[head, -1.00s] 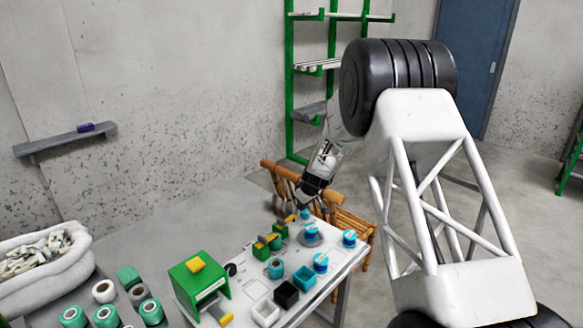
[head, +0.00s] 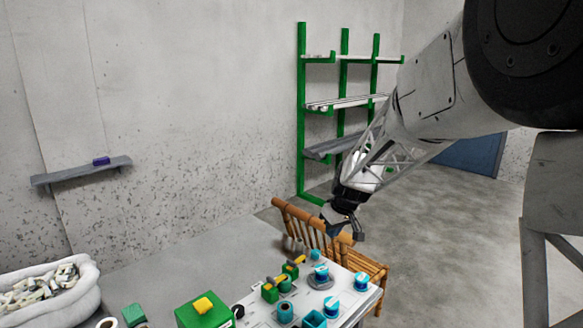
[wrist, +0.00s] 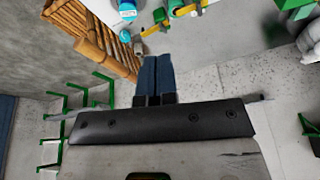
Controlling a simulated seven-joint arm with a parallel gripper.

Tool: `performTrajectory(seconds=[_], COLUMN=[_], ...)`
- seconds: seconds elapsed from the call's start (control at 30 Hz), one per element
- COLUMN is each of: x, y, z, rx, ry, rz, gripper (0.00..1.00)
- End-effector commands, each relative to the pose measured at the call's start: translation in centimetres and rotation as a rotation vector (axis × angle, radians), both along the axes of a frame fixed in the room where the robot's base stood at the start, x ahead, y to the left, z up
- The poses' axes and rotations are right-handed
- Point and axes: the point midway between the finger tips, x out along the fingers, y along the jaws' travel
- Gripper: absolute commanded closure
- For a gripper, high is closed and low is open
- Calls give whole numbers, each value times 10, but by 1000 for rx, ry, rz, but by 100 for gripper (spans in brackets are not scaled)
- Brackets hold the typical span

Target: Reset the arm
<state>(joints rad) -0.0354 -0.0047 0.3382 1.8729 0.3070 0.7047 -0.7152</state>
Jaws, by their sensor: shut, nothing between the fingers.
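My gripper (head: 345,218) hangs in the air above the far end of the white table (head: 262,318), in front of the wooden chair in the head view. In the wrist view my gripper (wrist: 157,62) shows two dark blue-grey fingers side by side, touching, with nothing between them. Blue and white spools (head: 332,306) stand on the table below it, apart from the fingers. No blue cable can be made out for certain.
A bamboo chair (head: 300,225) stands at the table's far end. A green shelf rack (head: 301,120) stands against the wall. A green box (head: 203,312), several small parts and a white sack (head: 88,292) are at the front left. A grey wall shelf (head: 80,172) is at left.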

Motion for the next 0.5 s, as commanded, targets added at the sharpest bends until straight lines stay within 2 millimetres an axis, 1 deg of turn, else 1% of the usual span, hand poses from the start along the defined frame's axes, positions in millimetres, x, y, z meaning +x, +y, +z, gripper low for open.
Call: performTrajectory(seconds=[0.03, 0.1, 0.27, 0.5], x=[-14, -33, -76, -143], y=[-2, -6, -13, -23], z=[11, 21, 43, 68], rx=[-1, -4, -8, -17], ry=[0, 5, 17, 33], rz=[-15, -37, -89, -169], gripper=[100, 100, 100, 100])
